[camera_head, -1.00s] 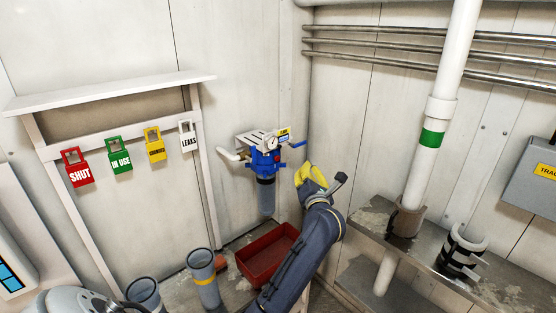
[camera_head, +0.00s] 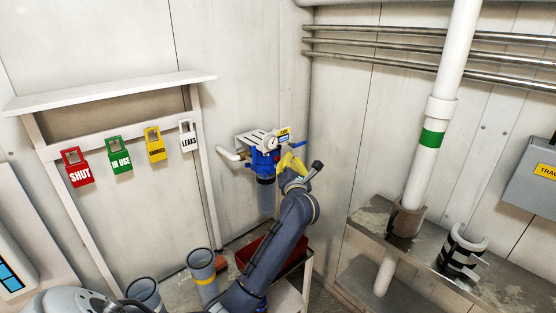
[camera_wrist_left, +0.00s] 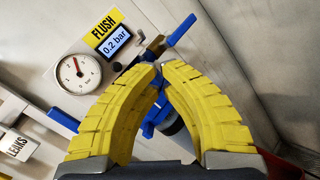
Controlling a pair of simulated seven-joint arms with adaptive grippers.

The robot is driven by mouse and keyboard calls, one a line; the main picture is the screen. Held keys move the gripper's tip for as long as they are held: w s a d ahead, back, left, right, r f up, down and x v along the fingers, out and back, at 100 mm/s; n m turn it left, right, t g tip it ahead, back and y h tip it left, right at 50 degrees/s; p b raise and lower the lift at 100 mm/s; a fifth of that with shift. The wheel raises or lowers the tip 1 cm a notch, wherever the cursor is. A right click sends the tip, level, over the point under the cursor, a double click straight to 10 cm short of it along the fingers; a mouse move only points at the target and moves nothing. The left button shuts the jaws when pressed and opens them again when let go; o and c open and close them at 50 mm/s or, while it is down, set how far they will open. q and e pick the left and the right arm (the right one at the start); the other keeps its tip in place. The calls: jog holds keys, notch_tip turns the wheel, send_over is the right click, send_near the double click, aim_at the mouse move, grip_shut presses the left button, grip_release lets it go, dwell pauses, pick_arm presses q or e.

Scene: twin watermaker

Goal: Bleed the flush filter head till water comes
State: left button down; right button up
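The flush filter head (camera_head: 262,162) is a blue body on the wall with a grey-blue bowl (camera_head: 266,195) below it. A round gauge (camera_head: 272,143) sits above it, and a blue lever (camera_head: 299,144) sticks out right. My left gripper (camera_head: 288,162), with yellow fingers, is just right of the head. In the left wrist view, the gripper (camera_wrist_left: 159,70) has its fingertips together, with nothing clearly held. Blue parts (camera_wrist_left: 149,128) show behind the fingers, which partly hide the head. The FLUSH display (camera_wrist_left: 117,44) reads 0.2 bar. No water is visible. My right gripper is out of view.
A red tray (camera_head: 246,244) stands below the filter, partly behind my arm. Labelled tags, including a LEAKS tag (camera_head: 188,136), hang from the rack at left. A white pipe (camera_head: 440,100) rises above the metal shelf (camera_head: 370,216) at right.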

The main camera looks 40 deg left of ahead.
pick_arm(q)
jog(key=shift+w+a, duration=0.25)
jog(key=shift+a, duration=0.9)
dwell(3.3)
jog(key=shift+d, duration=0.2)
jog(key=shift+s+d, duration=0.2)
jog(key=shift+d, duration=0.5)
jog(key=shift+s+d, duration=0.2)
jog(key=shift+d, duration=0.6)
jog(key=shift+s+d, duration=0.2)
jog(key=shift+d, duration=0.65)
jog(key=shift+s+d, duration=0.2)
jog(key=shift+d, duration=0.6)
